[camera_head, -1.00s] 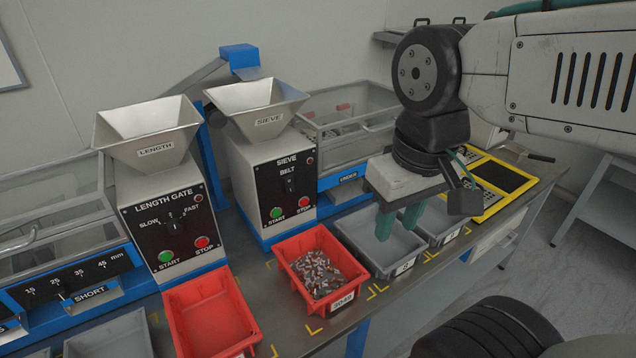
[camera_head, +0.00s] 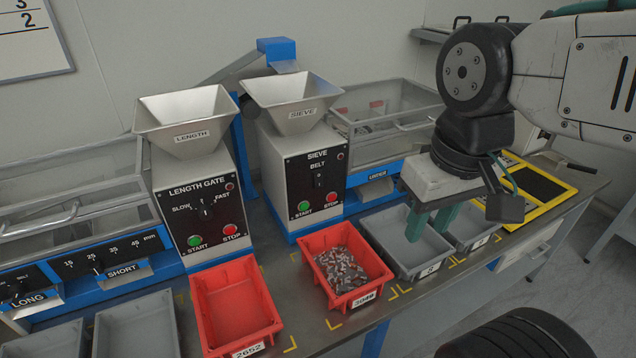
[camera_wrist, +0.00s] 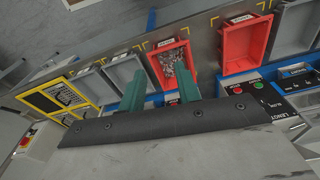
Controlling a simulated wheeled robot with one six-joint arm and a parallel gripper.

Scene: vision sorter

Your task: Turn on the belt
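The sieve machine (camera_head: 306,172) has a black front panel with a dark belt switch (camera_head: 319,179) under the word BELT. Below it are a green start button (camera_head: 304,207) and a red stop button (camera_head: 331,199). My gripper (camera_head: 432,222) hangs to the right of this panel, above a grey bin (camera_head: 388,252), with its teal fingers pointing down. The fingers stand apart and empty, as the wrist view (camera_wrist: 160,92) also shows. The gripper does not touch the panel. The belt switch cannot be made out in the wrist view.
A red bin of small parts (camera_head: 312,272) stands before the sieve machine, and an empty red bin (camera_head: 236,307) before the length gate machine (camera_head: 196,208). A grey bin (camera_head: 473,228) and a yellow-framed panel (camera_head: 541,187) lie right. Hoppers top both machines.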

